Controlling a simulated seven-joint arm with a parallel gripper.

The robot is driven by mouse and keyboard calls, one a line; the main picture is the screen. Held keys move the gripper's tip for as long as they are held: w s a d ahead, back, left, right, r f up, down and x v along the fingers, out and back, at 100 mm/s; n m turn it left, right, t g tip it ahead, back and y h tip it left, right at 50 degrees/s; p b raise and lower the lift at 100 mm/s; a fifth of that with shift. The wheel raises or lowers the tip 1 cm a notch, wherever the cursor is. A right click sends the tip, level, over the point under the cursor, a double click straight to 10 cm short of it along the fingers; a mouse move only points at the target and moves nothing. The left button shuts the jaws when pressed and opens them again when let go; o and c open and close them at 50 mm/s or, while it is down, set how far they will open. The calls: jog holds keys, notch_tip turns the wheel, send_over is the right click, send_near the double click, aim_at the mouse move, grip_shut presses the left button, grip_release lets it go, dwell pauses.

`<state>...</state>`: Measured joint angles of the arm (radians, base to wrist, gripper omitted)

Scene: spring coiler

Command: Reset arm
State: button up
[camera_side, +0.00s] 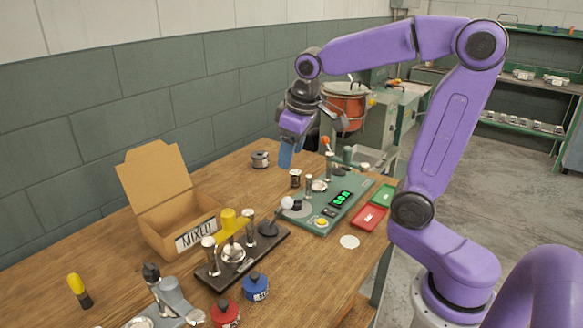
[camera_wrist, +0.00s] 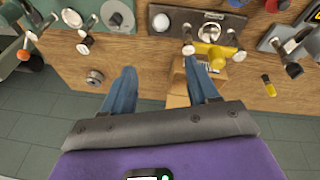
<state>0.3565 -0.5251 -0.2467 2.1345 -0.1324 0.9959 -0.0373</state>
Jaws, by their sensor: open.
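My gripper (camera_side: 288,152) hangs above the back part of the wooden table, its blue fingers pointing down. In the wrist view the two blue fingers of my gripper (camera_wrist: 163,88) are spread apart with nothing between them. The green spring coiler (camera_side: 335,205) with a lit green display stands on the table to the right of my gripper in the side view. Its green base also shows at the top left of the wrist view (camera_wrist: 92,10). My gripper is apart from the things on the table.
An open cardboard box marked MIXED (camera_side: 172,215) stands at the left. A dark fixture with a yellow handle (camera_side: 240,260) is in the middle. A small metal spool (camera_side: 260,159) lies near the back edge. Red (camera_side: 369,219) and green (camera_side: 384,195) trays sit at the right.

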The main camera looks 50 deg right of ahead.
jog(key=s+a+f+n+g, duration=0.1)
jog(key=s+a+f+n, duration=0.1)
jog(key=s, duration=0.5)
jog(key=s+a+f+n+g, duration=0.1)
jog(key=s+a+f+n, duration=0.2)
jog(key=s, duration=0.5)
jog(key=s+a+f+n+g+y, duration=0.1)
jog(key=s+f+n, duration=0.3)
jog(key=s, duration=0.4)
jog(key=shift+a+n, duration=0.3)
jog(key=shift+a, duration=0.5)
jog(key=shift+r, duration=0.1)
dwell(0.5)
